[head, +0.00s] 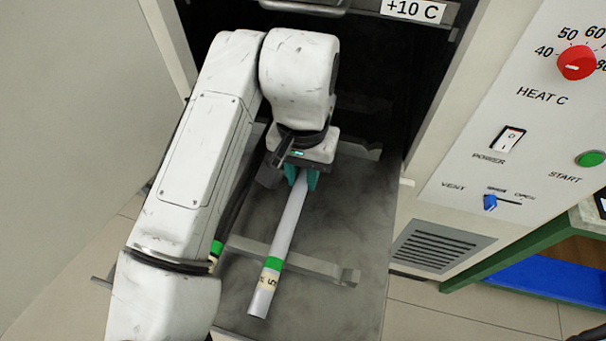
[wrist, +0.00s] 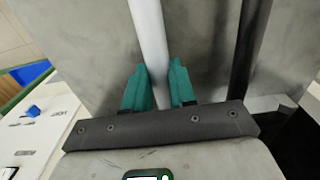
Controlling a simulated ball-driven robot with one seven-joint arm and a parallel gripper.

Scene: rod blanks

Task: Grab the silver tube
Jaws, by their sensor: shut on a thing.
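The silver tube (head: 286,222) is a long light-grey rod with a green band and a pale marked label near its lower end. My gripper (head: 302,179) has its teal fingers on either side of the tube's upper part and is shut on it. In the wrist view the tube (wrist: 149,38) runs between the two teal fingers of my gripper (wrist: 159,88). The tube crosses above a metal crossbar (head: 325,268); I cannot tell whether it touches it. Its far end is hidden by my gripper.
The grey metal plate (head: 352,225) extends from the dark oven opening (head: 375,75). A second green-banded rod (head: 216,248) shows partly behind my arm. The control panel (head: 540,125) with a red knob (head: 577,63) stands to the right. Floor shows beyond the plate.

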